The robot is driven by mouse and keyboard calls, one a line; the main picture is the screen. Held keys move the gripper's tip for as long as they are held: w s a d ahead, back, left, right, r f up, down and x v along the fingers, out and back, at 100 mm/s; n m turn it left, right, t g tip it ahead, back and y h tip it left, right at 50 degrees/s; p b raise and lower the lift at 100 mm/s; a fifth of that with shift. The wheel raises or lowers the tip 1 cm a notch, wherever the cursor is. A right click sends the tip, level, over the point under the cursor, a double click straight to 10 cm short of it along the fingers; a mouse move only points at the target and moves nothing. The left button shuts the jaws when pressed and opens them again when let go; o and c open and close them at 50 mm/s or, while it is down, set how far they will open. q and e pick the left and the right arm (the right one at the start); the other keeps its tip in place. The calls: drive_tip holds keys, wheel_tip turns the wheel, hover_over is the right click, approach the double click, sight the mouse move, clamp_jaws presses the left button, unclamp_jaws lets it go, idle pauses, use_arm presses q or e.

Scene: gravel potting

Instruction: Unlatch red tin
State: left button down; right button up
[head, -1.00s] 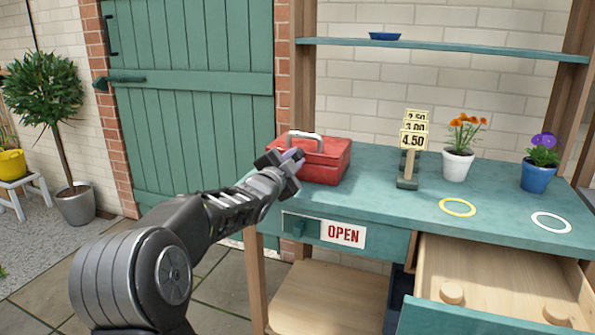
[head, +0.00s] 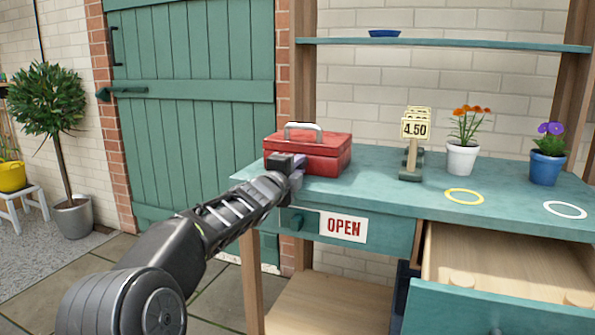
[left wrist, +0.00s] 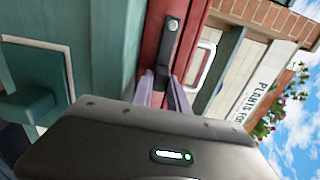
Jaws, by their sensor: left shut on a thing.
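The red tin (head: 328,152) stands shut on the left end of the teal bench, its grey carrying handle (head: 304,127) on top. My left gripper (head: 297,170) is at the tin's front face and hides part of it. In the left wrist view, a dark metal latch (left wrist: 170,38) with a round rivet lies on the red face (left wrist: 183,45). My left fingers (left wrist: 170,94) are shut on the latch's free end. The latch appears to lie flat against the tin. My right gripper is not in view.
A price sign stand (head: 411,155), a white pot (head: 461,158) and a blue pot (head: 546,167) stand to the right. Yellow (head: 464,196) and white (head: 565,210) rings mark the bench top. An open drawer (head: 500,305) juts out at lower right.

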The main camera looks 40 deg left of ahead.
use_arm(q)
drive_tip(key=shift+f, duration=0.1)
drive_tip(key=c, duration=1.3)
unclamp_jaws()
